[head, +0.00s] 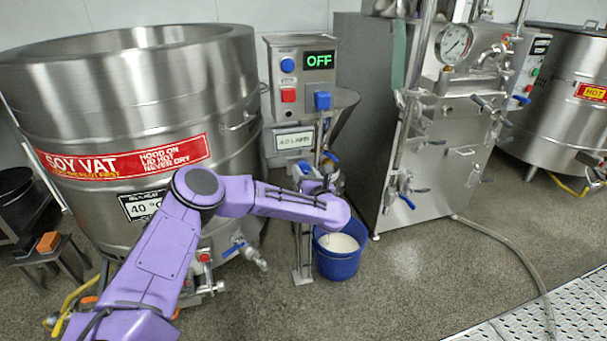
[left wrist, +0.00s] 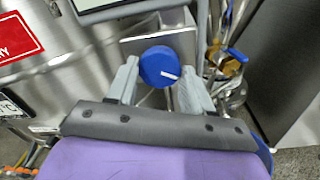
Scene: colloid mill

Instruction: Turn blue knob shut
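A round blue knob (left wrist: 158,66) with a white mark sits on a grey metal block (left wrist: 180,42) in the left wrist view. My left gripper (left wrist: 160,74) is open, with one grey finger on each side of the knob. Narrow gaps seem to show between fingers and knob; contact is hard to tell. In the head view my left gripper (head: 314,182) is partly hidden by my purple wrist, below the control box. A small blue part (head: 304,167) shows beside it, probably this knob. My right gripper is not in view.
The control box (head: 303,50) reads OFF and has other blue and red controls. A steel soy vat (head: 60,95) stands left and the steel mill cabinet (head: 355,110) right. A blue bucket (head: 340,262) with white liquid stands below. Blue-handled valves (left wrist: 235,56) are close on the right.

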